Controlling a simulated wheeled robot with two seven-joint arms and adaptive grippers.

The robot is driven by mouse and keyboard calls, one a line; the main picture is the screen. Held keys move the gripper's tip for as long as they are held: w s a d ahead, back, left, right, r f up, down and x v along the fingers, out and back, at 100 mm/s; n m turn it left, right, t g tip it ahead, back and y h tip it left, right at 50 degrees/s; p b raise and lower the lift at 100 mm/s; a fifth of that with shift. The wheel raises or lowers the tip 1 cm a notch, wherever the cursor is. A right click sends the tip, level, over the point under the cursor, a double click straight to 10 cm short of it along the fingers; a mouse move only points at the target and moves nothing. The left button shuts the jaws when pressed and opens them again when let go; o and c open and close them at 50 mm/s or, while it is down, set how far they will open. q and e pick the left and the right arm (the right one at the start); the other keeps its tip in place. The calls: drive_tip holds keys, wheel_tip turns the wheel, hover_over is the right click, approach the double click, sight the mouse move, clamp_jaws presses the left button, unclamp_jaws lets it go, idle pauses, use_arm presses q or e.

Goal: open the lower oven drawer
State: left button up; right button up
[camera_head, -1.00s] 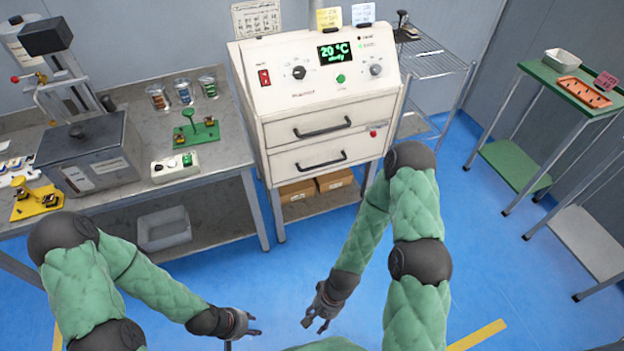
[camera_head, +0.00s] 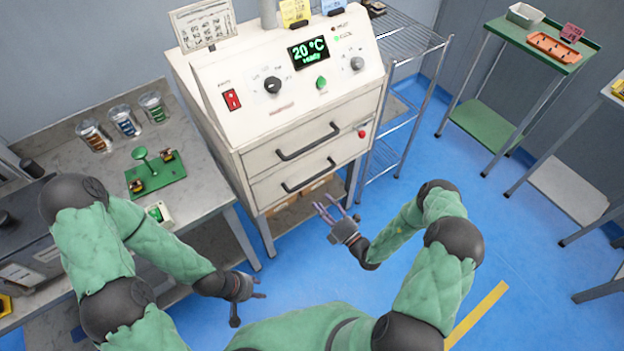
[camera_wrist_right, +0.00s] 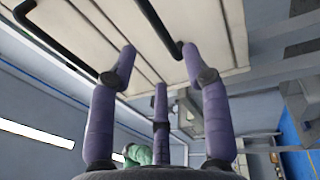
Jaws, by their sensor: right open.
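The oven (camera_head: 285,90) is a cream cabinet with a control panel and two shut drawers. The lower oven drawer (camera_head: 270,190) has a black bar handle (camera_head: 308,177). My right gripper (camera_head: 335,208) is in front of and below the lower drawer, apart from its handle, open and empty. In the right wrist view its purple fingers (camera_wrist_right: 160,85) are spread towards the drawer fronts, with a black handle (camera_wrist_right: 160,28) near the right fingertip; I cannot tell if they touch. My left gripper (camera_head: 243,290) hangs low to the left over the floor; its finger state is unclear.
A workbench (camera_head: 195,205) with jars and a green fixture (camera_head: 155,175) stands left of the oven. A wire rack (camera_head: 410,40) stands close on its right. A green table (camera_head: 535,45) is further right. The blue floor before the oven is clear.

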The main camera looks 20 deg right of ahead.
sight(312, 178)
drive_tip(key=shift+m+t+h, duration=0.5)
drive_tip(key=shift+m+h, duration=0.2)
drive_tip(key=x, duration=0.3)
drive_tip(key=d+b+x, duration=0.1)
drive_tip(key=x, duration=0.3)
drive_tip(key=d+b+x, duration=0.1)
drive_tip(key=x, duration=0.2)
drive_tip(key=shift+w+a+r, duration=0.1)
drive_tip(key=shift+w+a, duration=0.05)
drive_tip(key=shift+w, duration=0.5)
clamp_jaws()
